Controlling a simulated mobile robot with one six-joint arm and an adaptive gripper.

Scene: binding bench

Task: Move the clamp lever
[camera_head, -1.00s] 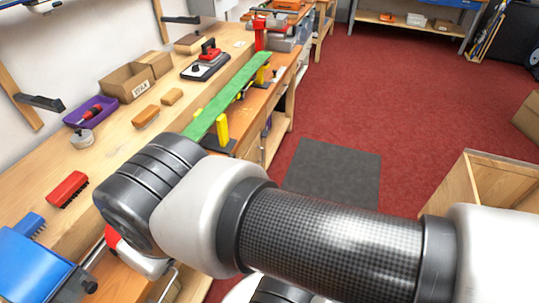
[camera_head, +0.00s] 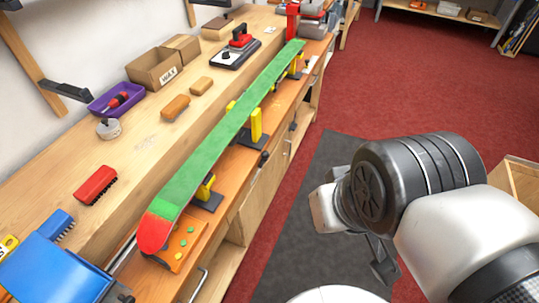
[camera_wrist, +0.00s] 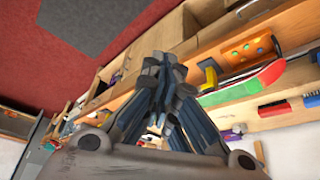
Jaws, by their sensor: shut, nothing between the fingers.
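A long green board with a red near end (camera_head: 215,150) lies along the bench on yellow clamp posts (camera_head: 256,124) with dark bases. A small dark part (camera_head: 263,159) sits by the middle post's base at the bench's front edge; I cannot tell whether it is the clamp lever. In the wrist view the board's red end (camera_wrist: 268,76) and a yellow post (camera_wrist: 209,74) show beyond the fingers. My gripper (camera_head: 382,262) hangs over the floor mat, right of the bench and apart from it. Its fingers are shut and empty in the wrist view (camera_wrist: 165,62).
An orange plate with colored dots (camera_head: 182,246) lies under the board's near end. A red brush (camera_head: 96,186), a blue box (camera_head: 58,270), a purple tray (camera_head: 103,102) and a wax box (camera_head: 152,70) stand on the bench. The dark mat (camera_head: 310,220) is clear.

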